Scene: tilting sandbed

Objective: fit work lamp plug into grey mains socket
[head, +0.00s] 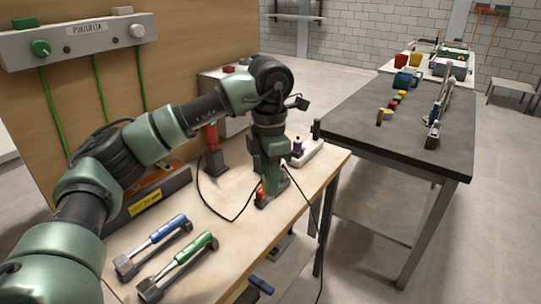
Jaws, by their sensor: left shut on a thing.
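My left gripper (271,186) points down over the right part of the wooden bench. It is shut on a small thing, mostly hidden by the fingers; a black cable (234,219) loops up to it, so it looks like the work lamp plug. A small dark block with a red part (260,195) shows beside the fingertips; I cannot tell how they relate. A pale strip (312,153) lies just behind the gripper. I cannot tell for sure which thing is the grey mains socket. My right gripper is not in view.
Two clamp-like tools, one with a blue handle (168,228) and one green (200,242), lie at the bench front. A red and dark upright thing (214,152) stands behind. A grey panel (85,42) hangs at left. A dark table (400,117) stands at right across an open floor gap.

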